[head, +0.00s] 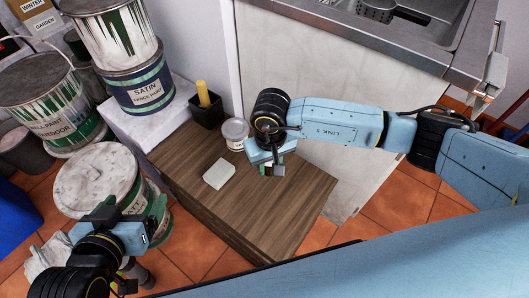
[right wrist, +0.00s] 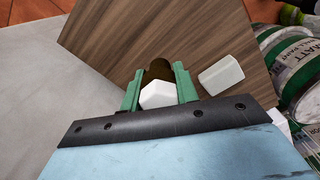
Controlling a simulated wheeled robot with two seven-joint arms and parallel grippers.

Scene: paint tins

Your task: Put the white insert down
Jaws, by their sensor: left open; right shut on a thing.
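In the right wrist view, the white insert (right wrist: 158,95) is a pale, blunt-cornered piece between the green fingers of my right gripper (right wrist: 159,82). The gripper is shut on it, above the brown wooden top (right wrist: 130,35). In the head view, my right gripper (head: 274,168) is over the wooden top (head: 285,200), and the insert is mostly hidden there. I cannot tell its exact height above the wood. My left gripper (head: 131,208) is open and empty, at the large white-lidded tin at lower left.
A separate white block (head: 218,174) lies on the wood, also in the right wrist view (right wrist: 221,75). A small lidded tub (head: 235,134) and a dark pot with a yellow stick (head: 206,108) stand behind. Paint tins (head: 98,180) crowd the left. The wood's front right is clear.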

